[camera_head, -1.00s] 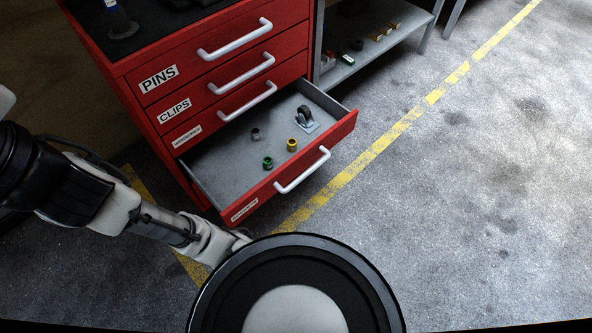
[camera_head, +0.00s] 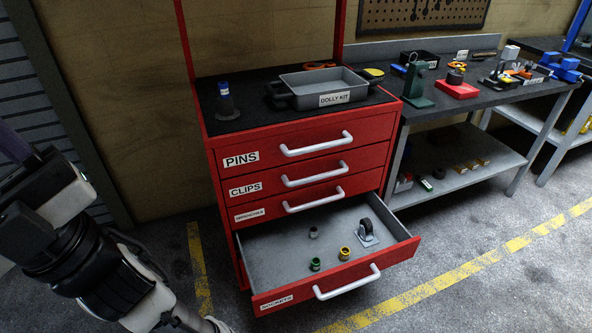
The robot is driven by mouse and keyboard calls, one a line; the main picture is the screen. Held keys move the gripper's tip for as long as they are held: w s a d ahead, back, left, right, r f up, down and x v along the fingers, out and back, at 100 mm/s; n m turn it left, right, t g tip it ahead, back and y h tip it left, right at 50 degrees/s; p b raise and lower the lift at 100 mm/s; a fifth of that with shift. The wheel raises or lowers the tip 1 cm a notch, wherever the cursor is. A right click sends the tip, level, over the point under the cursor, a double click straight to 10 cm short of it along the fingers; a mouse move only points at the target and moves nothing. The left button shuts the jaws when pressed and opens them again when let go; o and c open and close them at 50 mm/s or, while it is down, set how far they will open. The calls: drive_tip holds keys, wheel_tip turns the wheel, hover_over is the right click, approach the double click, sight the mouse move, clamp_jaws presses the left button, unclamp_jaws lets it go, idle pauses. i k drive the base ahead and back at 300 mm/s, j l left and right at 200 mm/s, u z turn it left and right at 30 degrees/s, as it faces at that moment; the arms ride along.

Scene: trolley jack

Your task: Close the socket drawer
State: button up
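The socket drawer (camera_head: 283,300) is the bottom drawer of the red cabinet and stands pulled out. Its front carries a "SOCKETS" label and a white bar handle (camera_head: 347,284). Inside lie a green socket (camera_head: 316,264), a yellow socket (camera_head: 344,253), a dark grey socket (camera_head: 313,232) and a caster (camera_head: 366,230) on a plate. My arm reaches down at the lower left, left of the drawer. Its far end runs to the bottom edge of the picture, and my gripper's fingers do not show.
The drawers labelled PINS (camera_head: 300,146) and CLIPS (camera_head: 300,176), and one below them, are shut. A tray marked "DOLLY KIT" (camera_head: 322,84) sits on the cabinet top. A workbench (camera_head: 470,100) stands to the right. The floor in front right is clear, with a yellow line (camera_head: 470,268).

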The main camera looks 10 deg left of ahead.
sight(276, 254)
drive_tip(key=j+z, duration=0.2)
drive_tip(key=j, duration=1.1)
drive_tip(key=k+j+z, duration=0.1)
drive_tip(key=j+z, duration=0.15)
drive_tip(key=j, duration=1.05)
drive_tip(key=l+z, duration=0.4)
drive_tip(key=l, duration=0.3)
drive_tip(key=l+z, duration=0.4)
drive_tip(key=l, duration=0.3)
